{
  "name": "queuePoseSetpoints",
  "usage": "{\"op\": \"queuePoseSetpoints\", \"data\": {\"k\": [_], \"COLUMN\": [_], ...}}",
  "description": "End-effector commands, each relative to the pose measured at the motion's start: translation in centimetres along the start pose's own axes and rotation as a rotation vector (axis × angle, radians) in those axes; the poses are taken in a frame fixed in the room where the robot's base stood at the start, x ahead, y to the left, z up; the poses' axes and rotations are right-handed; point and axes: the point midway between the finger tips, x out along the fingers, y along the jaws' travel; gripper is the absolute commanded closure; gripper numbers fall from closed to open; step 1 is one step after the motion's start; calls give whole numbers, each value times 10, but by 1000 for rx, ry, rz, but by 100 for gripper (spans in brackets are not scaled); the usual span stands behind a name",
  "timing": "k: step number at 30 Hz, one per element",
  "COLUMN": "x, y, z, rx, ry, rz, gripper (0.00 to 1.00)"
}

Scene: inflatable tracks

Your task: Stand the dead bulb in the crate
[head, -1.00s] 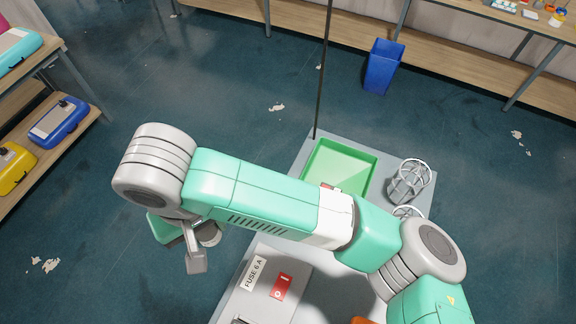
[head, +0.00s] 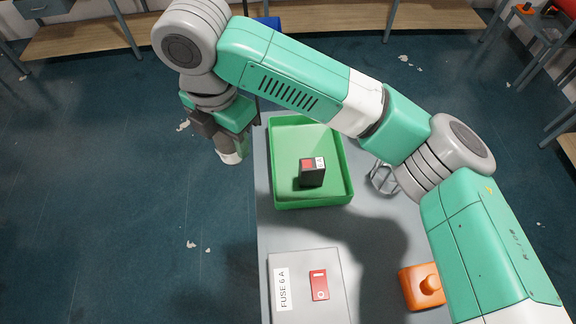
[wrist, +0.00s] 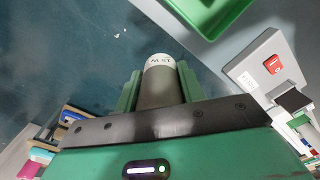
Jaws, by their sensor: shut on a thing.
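My gripper (head: 218,132) is shut on the dead bulb (head: 231,157), a dark grey cylinder with a pale end. In the wrist view the bulb (wrist: 160,88) sits between the two green fingers, and its white band reads like "15 W". The crate is a shallow green open tray (head: 345,185) on the grey bench top. My gripper and the bulb are left of the crate's left wall, outside it and apart from it. The crate's corner shows at the top of the wrist view (wrist: 200,22). The gripper hides the upper part of the bulb in the head view.
A black fuse (head: 312,178) with a red patch and "6 A" label stands inside the crate. A wire cage (head: 383,178) is right of it. A grey "FUSE 6 A" box (head: 300,305) with red switch and an orange object (head: 424,288) are nearer. Floor lies left.

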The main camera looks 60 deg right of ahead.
Motion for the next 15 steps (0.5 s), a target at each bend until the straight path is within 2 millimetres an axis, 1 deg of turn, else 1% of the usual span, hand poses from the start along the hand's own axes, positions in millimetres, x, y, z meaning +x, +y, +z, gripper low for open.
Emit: {"op": "queuePoseSetpoints", "data": {"k": [1,2,3,7,9,12,15], "x": [6,6,6,4,2,0,-3], "y": [-5,-9,-14,-32,-42,-53,-60], "z": [23,34,51,97,117,138,149], "rx": [-90,-158,-246,-519,-642,-780,-866], "ry": [0,1,1,5,4,6,4], "rz": [2,3,4,11,15,21,24], "gripper": [84,84,84,84,84,84,84]}}
